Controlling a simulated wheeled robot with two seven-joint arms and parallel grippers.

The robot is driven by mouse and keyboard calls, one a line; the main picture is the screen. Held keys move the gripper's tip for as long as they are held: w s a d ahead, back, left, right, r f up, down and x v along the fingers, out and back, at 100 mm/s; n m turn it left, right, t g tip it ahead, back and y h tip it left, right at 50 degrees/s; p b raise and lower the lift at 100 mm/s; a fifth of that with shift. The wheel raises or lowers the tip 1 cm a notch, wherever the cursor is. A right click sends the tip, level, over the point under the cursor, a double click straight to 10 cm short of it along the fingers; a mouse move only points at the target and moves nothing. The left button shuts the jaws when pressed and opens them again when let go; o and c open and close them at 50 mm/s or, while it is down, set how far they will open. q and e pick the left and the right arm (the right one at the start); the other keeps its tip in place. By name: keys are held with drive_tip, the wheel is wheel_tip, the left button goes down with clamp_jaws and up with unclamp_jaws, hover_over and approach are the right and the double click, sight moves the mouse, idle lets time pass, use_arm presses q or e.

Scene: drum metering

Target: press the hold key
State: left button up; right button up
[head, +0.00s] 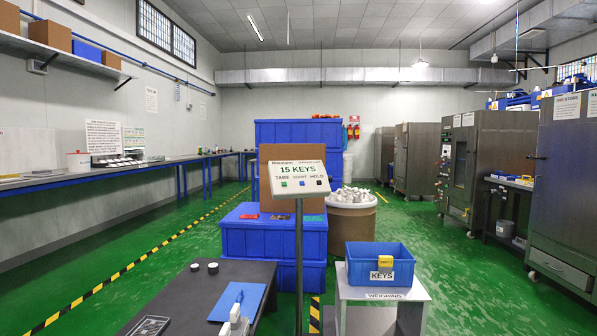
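A tilted display panel (297,174) stands on a grey post in the middle of the head view. It reads "15 KEYS". Below that are printed labels: TAKE at the left, a middle one too small to read surely, and HOLD at the right. A small key sits under each label. The hold key (319,182) is the rightmost and looks dark. The middle key (302,183) looks blue and the take key (284,184) green. Nothing touches the panel.
A dark table (180,307) at front left bears a blue mat (247,292), two small round items and a pale object at the bottom edge. A blue bin labelled KEYS (353,262) stands on a grey stand right of the post. Blue crates (245,240) and a drum (350,218) stand behind.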

clamp_jaws()
idle(1.7)
